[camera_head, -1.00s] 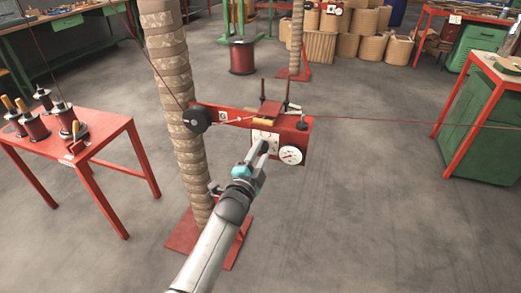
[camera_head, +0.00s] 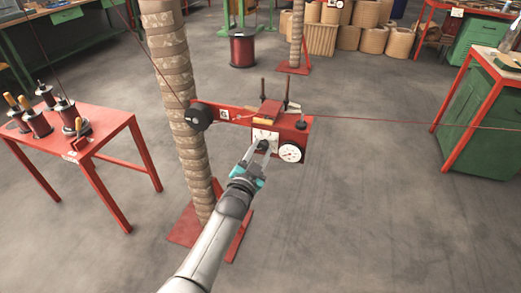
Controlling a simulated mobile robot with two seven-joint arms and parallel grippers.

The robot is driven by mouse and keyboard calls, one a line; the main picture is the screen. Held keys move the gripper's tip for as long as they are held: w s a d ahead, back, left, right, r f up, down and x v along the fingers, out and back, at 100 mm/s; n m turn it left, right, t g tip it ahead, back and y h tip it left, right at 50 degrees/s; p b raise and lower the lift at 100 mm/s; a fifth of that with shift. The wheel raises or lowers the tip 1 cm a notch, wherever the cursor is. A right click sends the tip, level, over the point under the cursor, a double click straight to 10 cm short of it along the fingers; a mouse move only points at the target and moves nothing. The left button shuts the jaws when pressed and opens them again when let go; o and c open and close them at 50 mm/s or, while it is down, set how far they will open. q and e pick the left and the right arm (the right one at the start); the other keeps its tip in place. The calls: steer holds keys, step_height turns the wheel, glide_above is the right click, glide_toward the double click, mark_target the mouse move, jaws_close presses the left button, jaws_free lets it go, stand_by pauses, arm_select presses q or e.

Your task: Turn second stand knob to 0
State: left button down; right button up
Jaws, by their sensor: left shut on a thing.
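A red stand unit (camera_head: 292,126) is fixed beside a tall, tape-wrapped post (camera_head: 174,60). Its front has a white scale plate (camera_head: 267,133) with a small dark knob (camera_head: 264,145) on it. A round white gauge (camera_head: 290,153) sits to the right of the plate. My left gripper (camera_head: 257,157) reaches up from below, and its two fingers are shut on the dark knob. The fingers and knob cover the lower part of the plate, and the scale marks are too small to read. My right gripper is not in view.
A red wire (camera_head: 390,119) runs right from the unit. A red table (camera_head: 95,120) with several spools stands at left, a green cabinet (camera_head: 492,110) at right. A second post (camera_head: 297,35) and a dark red spool (camera_head: 242,48) stand behind. The floor between is clear.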

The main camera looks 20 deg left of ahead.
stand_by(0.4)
arm_select(q)
steer(key=shift+c, duration=2.3)
jaws_free()
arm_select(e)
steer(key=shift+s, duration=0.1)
